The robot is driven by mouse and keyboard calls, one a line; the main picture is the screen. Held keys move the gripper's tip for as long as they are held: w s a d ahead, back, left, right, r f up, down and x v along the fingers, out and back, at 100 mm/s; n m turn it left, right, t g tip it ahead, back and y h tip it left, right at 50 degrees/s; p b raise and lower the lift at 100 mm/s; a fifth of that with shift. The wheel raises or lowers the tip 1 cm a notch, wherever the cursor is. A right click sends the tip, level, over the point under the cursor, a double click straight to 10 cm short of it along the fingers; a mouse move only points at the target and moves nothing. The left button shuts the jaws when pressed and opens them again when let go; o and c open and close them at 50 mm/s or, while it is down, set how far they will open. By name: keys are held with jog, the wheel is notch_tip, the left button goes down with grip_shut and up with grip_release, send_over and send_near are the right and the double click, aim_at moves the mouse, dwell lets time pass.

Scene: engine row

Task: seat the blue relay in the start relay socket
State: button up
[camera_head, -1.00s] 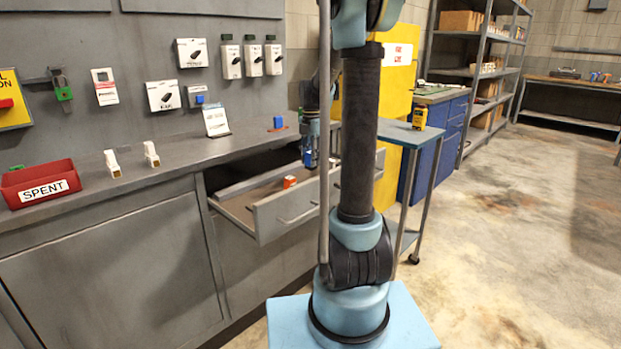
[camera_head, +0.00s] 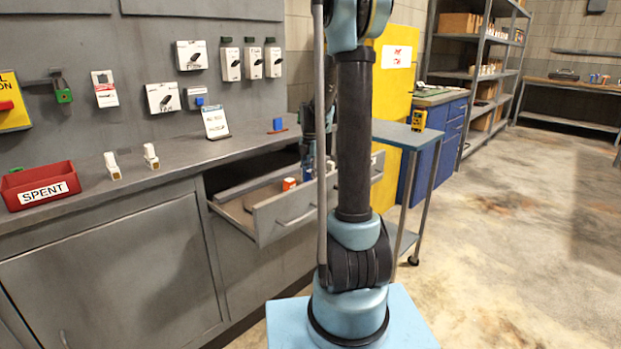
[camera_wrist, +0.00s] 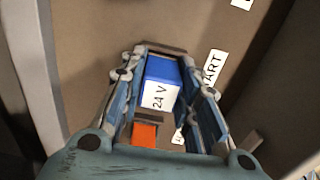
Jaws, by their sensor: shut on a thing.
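My gripper (camera_wrist: 163,62) is shut on a blue relay (camera_wrist: 163,70) with a white "24 V" label, seen in the wrist view. The relay is between the two fingers, above or at the drawer floor; contact with the floor cannot be told. In the head view my gripper (camera_head: 308,158) reaches down into the open drawer (camera_head: 285,215), and the held relay is hard to make out. A white label (camera_wrist: 214,70) ending in "ART" lies right of the fingers. The start relay socket cannot be identified for sure.
An orange block (camera_head: 289,184) lies in the drawer and shows between the fingers in the wrist view (camera_wrist: 145,133). Another blue block (camera_head: 278,124) stands on the counter. A red SPENT bin (camera_head: 40,186) and two white pieces (camera_head: 112,166) stand at the left.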

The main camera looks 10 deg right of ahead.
jog(key=o, duration=1.1)
jog(key=shift+r, duration=0.1)
notch_tip(320, 180, up, 12)
